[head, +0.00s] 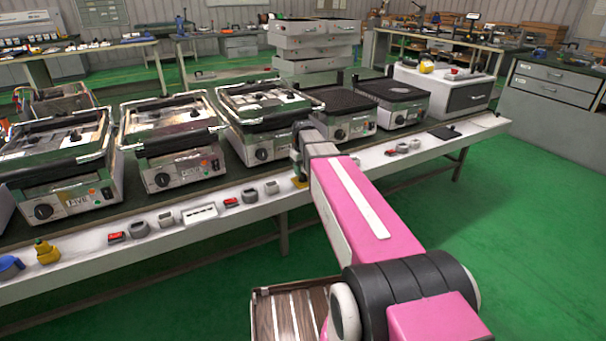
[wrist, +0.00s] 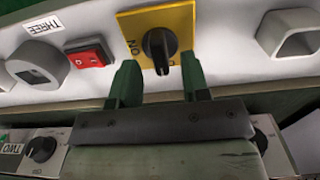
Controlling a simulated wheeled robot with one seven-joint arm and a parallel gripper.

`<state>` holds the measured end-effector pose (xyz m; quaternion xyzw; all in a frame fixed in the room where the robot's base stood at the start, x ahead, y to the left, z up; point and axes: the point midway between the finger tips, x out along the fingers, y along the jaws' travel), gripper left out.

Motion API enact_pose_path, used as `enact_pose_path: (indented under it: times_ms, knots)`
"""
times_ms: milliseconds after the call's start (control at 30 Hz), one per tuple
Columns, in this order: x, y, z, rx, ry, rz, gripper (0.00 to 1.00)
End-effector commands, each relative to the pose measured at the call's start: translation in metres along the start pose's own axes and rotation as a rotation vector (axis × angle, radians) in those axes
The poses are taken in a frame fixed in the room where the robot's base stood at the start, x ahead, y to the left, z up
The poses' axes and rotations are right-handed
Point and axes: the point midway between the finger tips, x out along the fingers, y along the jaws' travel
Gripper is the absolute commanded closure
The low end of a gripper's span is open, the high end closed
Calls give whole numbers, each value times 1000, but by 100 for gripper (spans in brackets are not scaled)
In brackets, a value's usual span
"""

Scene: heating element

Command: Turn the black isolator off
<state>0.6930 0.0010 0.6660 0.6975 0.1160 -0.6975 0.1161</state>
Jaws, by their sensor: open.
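The black isolator is a black rotary knob (wrist: 159,46) on a yellow plate (wrist: 133,22) fixed to the pale bench front, at top centre of the wrist view. Its handle lies upright in the picture, and the word ON shows on the plate left of it. My gripper (wrist: 158,80) is open, with one green finger to each side of the knob's lower end; I cannot tell whether either touches it. In the head view a bit of the yellow plate (head: 300,182) shows below my gripper (head: 299,157); the knob is hidden there.
A red switch (wrist: 87,53) and a grey round socket (wrist: 38,66) sit left of the plate, and a pale square socket (wrist: 290,33) right of it. Several grills, one a silver grill (head: 262,130), line the bench above. Green floor (head: 540,220) is open at right.

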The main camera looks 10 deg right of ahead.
Motion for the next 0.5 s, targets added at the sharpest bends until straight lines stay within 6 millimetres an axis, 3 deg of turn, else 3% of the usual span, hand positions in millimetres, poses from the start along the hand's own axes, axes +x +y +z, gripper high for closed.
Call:
enact_pose_path:
  times_ms: [300, 500]
  knots:
    - [-55, 0, 0, 0, 3, 1, 57]
    - [-78, 0, 0, -1, 2, 1, 57]
